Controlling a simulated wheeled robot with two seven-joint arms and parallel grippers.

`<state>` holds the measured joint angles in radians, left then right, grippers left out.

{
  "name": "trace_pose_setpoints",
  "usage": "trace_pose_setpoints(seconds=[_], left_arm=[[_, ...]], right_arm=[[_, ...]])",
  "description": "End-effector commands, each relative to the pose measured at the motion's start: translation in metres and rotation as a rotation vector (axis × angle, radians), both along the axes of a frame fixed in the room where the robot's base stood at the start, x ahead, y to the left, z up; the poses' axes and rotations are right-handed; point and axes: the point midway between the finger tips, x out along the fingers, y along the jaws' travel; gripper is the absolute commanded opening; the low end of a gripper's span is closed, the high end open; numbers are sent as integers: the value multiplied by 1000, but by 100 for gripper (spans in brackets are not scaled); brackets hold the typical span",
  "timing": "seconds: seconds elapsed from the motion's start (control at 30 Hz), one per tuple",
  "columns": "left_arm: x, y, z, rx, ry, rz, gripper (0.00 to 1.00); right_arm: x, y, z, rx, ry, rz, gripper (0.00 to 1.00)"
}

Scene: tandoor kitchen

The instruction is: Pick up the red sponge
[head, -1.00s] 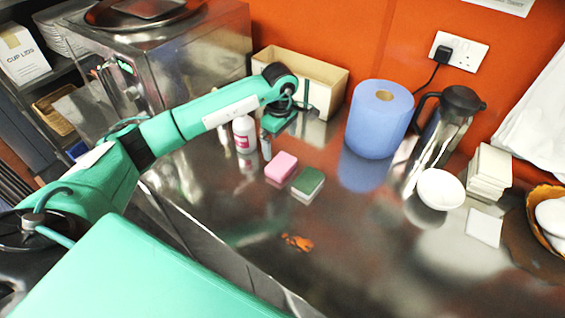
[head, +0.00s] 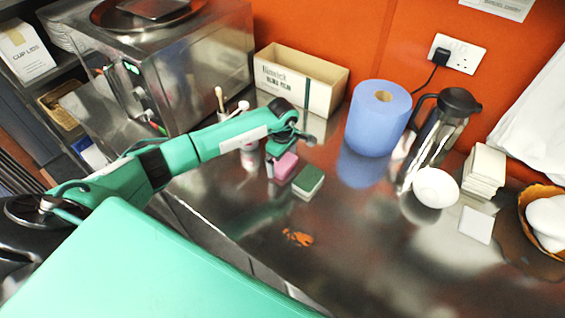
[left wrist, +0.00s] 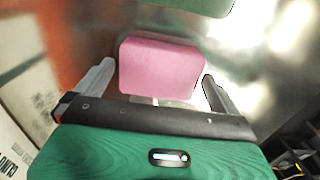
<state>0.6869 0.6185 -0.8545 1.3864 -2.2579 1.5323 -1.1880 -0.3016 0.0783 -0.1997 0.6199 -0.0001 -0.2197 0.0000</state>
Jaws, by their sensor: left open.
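A pink-red sponge (head: 285,166) lies on the steel counter, partly behind my left gripper (head: 276,168) in the head view. In the left wrist view, the sponge (left wrist: 160,68) shows between the two fingers of the open left gripper (left wrist: 158,72). The fingers stand on either side of it, with a gap visible on each side. I cannot tell how far above the counter the fingertips are. My right gripper is not in view.
A green-topped sponge (head: 308,180) lies close to the right of the pink one. A white bottle (head: 249,158) stands just left, a cardboard box (head: 299,80) behind, and a blue paper roll (head: 378,120) to the right. The counter in front is mostly clear, with an orange scrap (head: 298,237).

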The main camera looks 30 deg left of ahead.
Motion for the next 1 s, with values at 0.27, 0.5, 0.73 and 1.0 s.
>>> trace_pose_setpoints(seconds=[0.27, 0.5, 0.73, 1.0], left_arm=[[0, 0, 0, 0, 0, 0, 64], [0, 0, 1, 0, 0, 0, 61], [1, 0, 5, 0, -2, 0, 61], [2, 1, 43, 1, -5, -2, 61]], right_arm=[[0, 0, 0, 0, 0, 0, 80], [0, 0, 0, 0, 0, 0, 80], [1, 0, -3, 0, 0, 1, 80], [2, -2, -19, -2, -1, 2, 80]])
